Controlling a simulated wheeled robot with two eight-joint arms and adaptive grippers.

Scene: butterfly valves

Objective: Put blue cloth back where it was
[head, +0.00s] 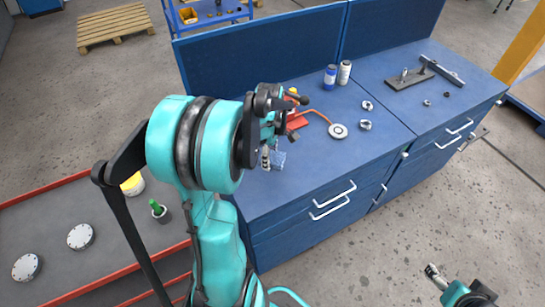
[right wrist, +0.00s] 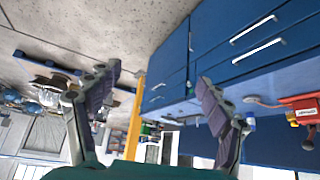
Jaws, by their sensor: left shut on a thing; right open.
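The blue cloth (head: 278,160) is a small light-blue piece near the front left edge of the blue workbench in the head view. My left gripper (head: 270,157) is shut on it, over the bench top. My arm hides much of this gripper and I cannot tell whether the cloth touches the bench. My right gripper (head: 437,277) is open and empty, low over the floor in front of the bench. Its two spread fingers also show in the right wrist view (right wrist: 155,80).
The workbench (head: 330,165) carries a red tool with an orange hose and a round disc (head: 338,131), two bottles (head: 337,75), metal rings and a grey plate fixture (head: 410,77). A red-edged grey surface (head: 130,240) at left holds flanges and a green-topped cup (head: 159,210).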

